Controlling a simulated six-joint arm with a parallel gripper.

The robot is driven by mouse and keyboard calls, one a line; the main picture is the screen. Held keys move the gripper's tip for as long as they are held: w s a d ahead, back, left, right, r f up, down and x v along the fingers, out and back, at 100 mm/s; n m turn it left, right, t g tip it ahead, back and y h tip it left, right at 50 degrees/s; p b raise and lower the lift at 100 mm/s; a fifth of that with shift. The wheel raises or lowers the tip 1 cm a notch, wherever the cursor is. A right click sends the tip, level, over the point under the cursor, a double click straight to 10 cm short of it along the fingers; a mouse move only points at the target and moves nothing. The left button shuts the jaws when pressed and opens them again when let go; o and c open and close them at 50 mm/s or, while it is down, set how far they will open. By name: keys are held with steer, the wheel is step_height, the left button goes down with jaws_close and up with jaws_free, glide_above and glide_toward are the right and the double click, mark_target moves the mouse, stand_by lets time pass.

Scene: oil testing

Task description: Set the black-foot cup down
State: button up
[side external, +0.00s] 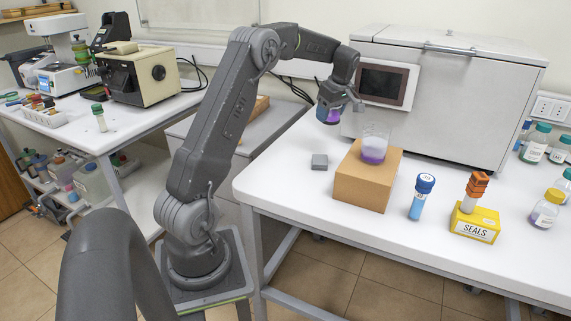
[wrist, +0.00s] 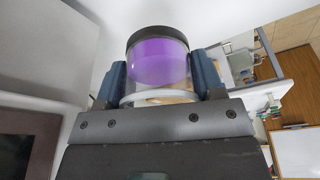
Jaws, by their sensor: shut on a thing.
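The black-foot cup (wrist: 158,62) is a clear cup with purple contents and a black band at its foot, seen in the wrist view between the two blue fingers. My gripper (wrist: 160,82) is shut on its sides. In the side view, my gripper (side external: 338,97) is at the end of the bent arm, with the cup (side external: 327,115) partly covered by the fingers. The cup appears to be held above the white table, left of and behind the cardboard box. Its foot is too small there to tell the exact gap.
A beaker of purple liquid (side external: 374,147) stands on the cardboard box (side external: 358,188). A small grey block (side external: 319,161) lies left of it. A blue-capped tube (side external: 421,197) and the yellow SEALS box (side external: 474,225) are to the right. A large grey-white machine (side external: 450,95) stands behind.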

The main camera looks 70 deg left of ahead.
steer(key=s+a+f+n+g+h, duration=0.2)
steer(key=s+n, duration=0.6)
steer(key=s, duration=1.7)
glide_above(281, 163)
steer(key=shift+y, duration=0.4)
steer(key=f, duration=0.4)
steer(key=w+f, duration=0.1)
steer(key=f, duration=0.1)
steer(key=shift+d+f, duration=0.15)
steer(key=shift+d, duration=0.05)
steer(key=shift+f, duration=2)
steer(key=shift+f, duration=0.2)
steer(key=o, duration=1)
steer(key=shift+c, duration=0.2)
